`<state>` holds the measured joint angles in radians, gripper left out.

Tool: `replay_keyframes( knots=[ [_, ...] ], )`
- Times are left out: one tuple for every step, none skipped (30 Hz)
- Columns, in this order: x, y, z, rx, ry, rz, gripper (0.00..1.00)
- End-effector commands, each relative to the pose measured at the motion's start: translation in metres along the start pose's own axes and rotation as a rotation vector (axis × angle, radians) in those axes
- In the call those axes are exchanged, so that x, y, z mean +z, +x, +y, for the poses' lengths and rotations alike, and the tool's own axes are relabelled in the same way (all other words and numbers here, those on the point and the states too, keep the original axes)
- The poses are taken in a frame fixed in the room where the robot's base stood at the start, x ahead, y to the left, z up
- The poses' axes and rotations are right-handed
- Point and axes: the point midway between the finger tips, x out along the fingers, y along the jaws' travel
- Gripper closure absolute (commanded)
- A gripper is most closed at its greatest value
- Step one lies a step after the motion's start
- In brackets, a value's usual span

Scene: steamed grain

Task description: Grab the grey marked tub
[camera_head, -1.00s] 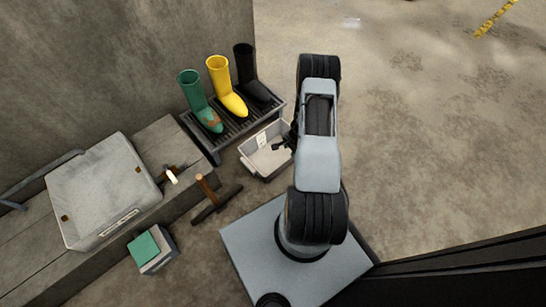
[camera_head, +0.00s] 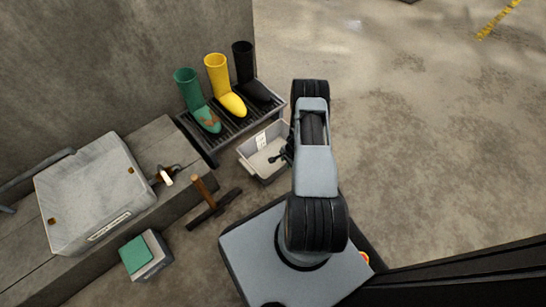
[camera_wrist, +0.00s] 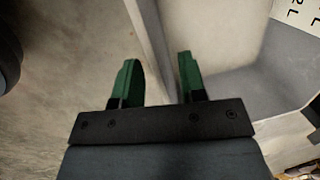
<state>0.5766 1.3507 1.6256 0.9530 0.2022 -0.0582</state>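The grey tub (camera_head: 250,171) with a white marked label (camera_head: 261,140) stands on the floor in front of the boot rack in the head view. My gripper (camera_head: 279,157) is at its right side, by the rim. In the wrist view my gripper (camera_wrist: 158,75) has its two green fingers apart. The tub's wall (camera_wrist: 150,35) runs up between the fingers, with floor to the left and the tub's inside to the right. I cannot tell whether the fingers touch the wall. Part of the tub's right side is hidden by my arm.
A boot rack (camera_head: 213,153) with green, yellow and black boots stands behind the tub. A wooden-handled tool (camera_head: 205,190) lies to the left. A large grey lidded box (camera_head: 95,190) sits on the ledge, a green-topped box (camera_head: 145,257) below. Floor to the right is clear.

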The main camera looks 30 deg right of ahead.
Motion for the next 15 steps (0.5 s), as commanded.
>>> replay_keyframes(
  knots=[
    [0.000, 0.013, 0.001, 0.001, -0.001, -0.001, 0.62],
    [0.000, 0.016, 0.001, 0.000, -0.001, 0.000, 0.62],
    [0.000, 0.019, 0.001, 0.000, -0.001, 0.000, 0.62],
    [0.000, 0.021, 0.001, 0.000, -0.001, 0.000, 0.62],
    [0.000, 0.022, 0.001, 0.000, -0.001, 0.000, 0.62],
    [0.000, 0.023, 0.000, 0.000, -0.001, 0.000, 0.62],
    [0.000, 0.022, 0.000, 0.000, -0.001, 0.000, 0.62],
    [0.000, 0.022, 0.000, 0.000, -0.001, 0.000, 0.62],
    [0.000, 0.021, 0.000, 0.000, -0.001, 0.000, 0.62],
    [0.000, 0.021, 0.000, 0.000, -0.001, 0.000, 0.62],
    [0.000, 0.021, 0.000, 0.000, -0.001, 0.000, 0.62],
    [0.000, 0.021, 0.000, 0.000, -0.001, 0.000, 0.64],
    [0.000, 0.021, 0.000, 0.000, -0.001, 0.000, 0.67],
    [0.000, 0.021, 0.000, 0.000, -0.001, 0.000, 0.70],
    [0.000, 0.021, 0.000, 0.000, -0.001, 0.000, 0.73]
  ],
)
